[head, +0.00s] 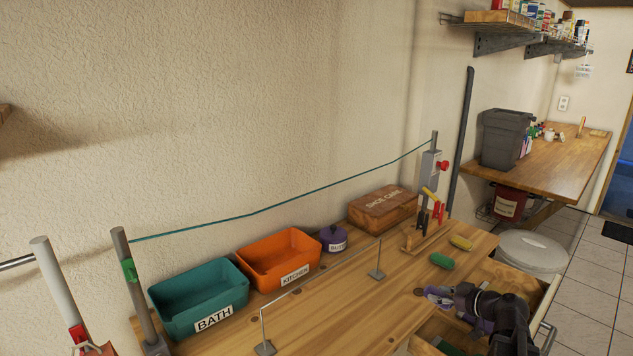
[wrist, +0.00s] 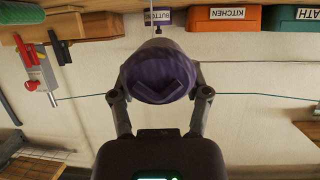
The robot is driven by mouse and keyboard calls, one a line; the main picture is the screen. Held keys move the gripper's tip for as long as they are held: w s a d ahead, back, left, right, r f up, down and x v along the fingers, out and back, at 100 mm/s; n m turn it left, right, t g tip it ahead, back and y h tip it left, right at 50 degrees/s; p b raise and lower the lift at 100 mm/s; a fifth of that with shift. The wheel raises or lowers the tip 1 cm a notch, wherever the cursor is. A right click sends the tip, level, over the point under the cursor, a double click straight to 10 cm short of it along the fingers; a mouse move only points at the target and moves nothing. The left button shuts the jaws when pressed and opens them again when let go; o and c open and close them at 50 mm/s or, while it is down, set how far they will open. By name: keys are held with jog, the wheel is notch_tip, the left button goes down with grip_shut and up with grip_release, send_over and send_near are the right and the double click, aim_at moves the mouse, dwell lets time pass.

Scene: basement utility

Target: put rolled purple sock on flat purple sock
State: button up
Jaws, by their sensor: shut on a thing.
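The rolled purple sock (wrist: 155,72) sits between the two fingers of my gripper (wrist: 158,93) in the wrist view, with a folded edge showing on its face. My gripper is shut on it from both sides. In the head view, my gripper (head: 452,298) is at the lower right, level with the bench's front edge, and the purple sock (head: 437,292) shows at its tip. I cannot make out a flat purple sock in either view.
An open drawer (head: 540,308) lies below my arm, with a green item inside. On the workbench (head: 350,300) stand a teal BATH bin (head: 195,290), an orange KITCHEN bin (head: 280,255), a purple button pot (head: 333,240), a wooden shoe-care box (head: 382,207), green and yellow rolls and a thin wire stand.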

jog(key=shift+r+p, duration=1)
jog(key=shift+r, duration=0.4)
jog(key=shift+f, duration=0.2)
notch_tip(320, 180, down, 4)
jog(key=b, duration=0.5)
jog(key=shift+f, duration=0.25)
jog(key=w, duration=0.4)
jog(key=w+d, duration=0.1)
jog(key=w, duration=0.4)
jog(key=w+d+f+b, duration=0.1)
jog(key=w, duration=0.3)
jog(key=shift+w+f, duration=0.1)
jog(key=shift+w, duration=0.05)
